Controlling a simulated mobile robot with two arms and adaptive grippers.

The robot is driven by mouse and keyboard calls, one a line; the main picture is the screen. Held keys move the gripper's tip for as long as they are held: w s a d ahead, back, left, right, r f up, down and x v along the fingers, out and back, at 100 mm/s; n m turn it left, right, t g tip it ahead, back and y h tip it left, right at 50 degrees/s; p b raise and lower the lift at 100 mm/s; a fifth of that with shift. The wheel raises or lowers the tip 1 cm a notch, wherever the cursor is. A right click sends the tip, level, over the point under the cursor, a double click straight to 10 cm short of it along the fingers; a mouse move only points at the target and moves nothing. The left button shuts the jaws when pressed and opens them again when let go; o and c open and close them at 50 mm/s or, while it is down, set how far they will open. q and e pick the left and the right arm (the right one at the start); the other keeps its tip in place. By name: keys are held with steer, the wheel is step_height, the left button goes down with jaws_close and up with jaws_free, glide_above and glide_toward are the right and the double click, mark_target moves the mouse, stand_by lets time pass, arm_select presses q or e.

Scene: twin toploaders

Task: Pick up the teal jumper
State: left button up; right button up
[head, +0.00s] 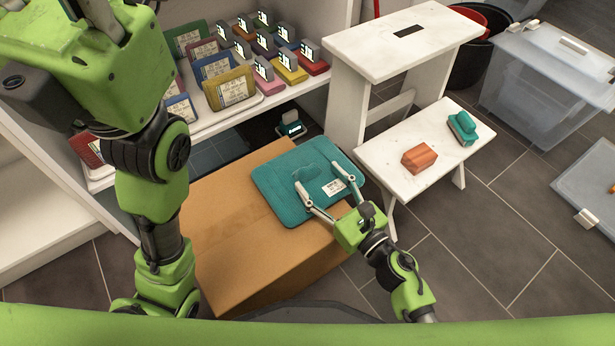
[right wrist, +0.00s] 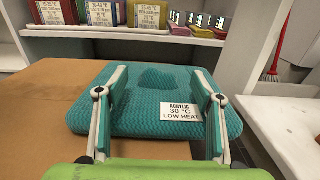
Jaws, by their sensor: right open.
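The teal jumper (head: 273,187) lies folded flat on top of a cardboard box (head: 215,225), near the box's far right corner.
A white shelf (head: 215,128) with several coloured labelled pieces stands behind the box. A white step stool (head: 385,155) to the right carries an orange block (head: 419,158) and a teal brush-like item (head: 463,128). A clear bin (head: 535,90) stands far right. Grey floor (head: 470,240) is clear at lower right.

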mark_target(310, 170)
steer(key=shift+f+b+x, duration=0.2)
steer(key=shift+b+x, duration=0.15)
steer(key=shift+x, duration=1)
steer(key=shift+f+b+x, duration=0.2)
steer(key=shift+b+x, duration=0.15)
steer(key=shift+x, duration=1.05)
steer(key=shift+s, duration=0.1)
steer(key=c, duration=1.4)
steer(key=shift+r, duration=0.1)
steer(key=shift+c, duration=0.4)
steer(key=shift+r, duration=0.15)
